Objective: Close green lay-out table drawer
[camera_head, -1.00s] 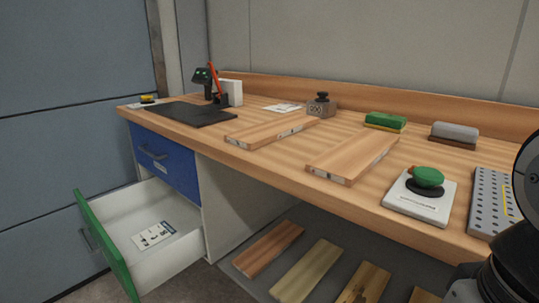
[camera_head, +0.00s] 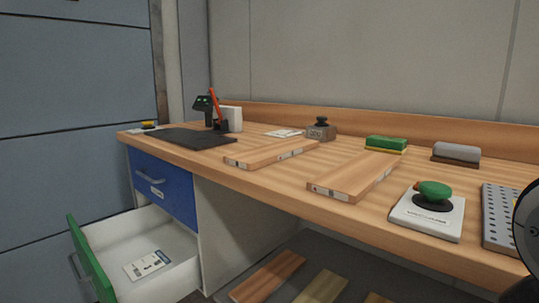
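The green-fronted drawer (camera_head: 91,262) is pulled out from the wooden lay-out table (camera_head: 270,173), at the lower left of the head view. Its white inside shows, with a printed label card (camera_head: 147,265) lying on the bottom. Its handle (camera_head: 77,268) is on the outer face, turned to the left. A blue drawer (camera_head: 165,186) above it is shut. My gripper is not in view; only a dark part of my arm shows at the right edge.
On the tabletop are a black mat (camera_head: 190,138), two wooden boards, a green sander on a white plate (camera_head: 428,213) and a perforated metal plate (camera_head: 500,215). Planks lie on a lower shelf (camera_head: 345,262). A blue-grey wall panel (camera_head: 75,110) stands at the left.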

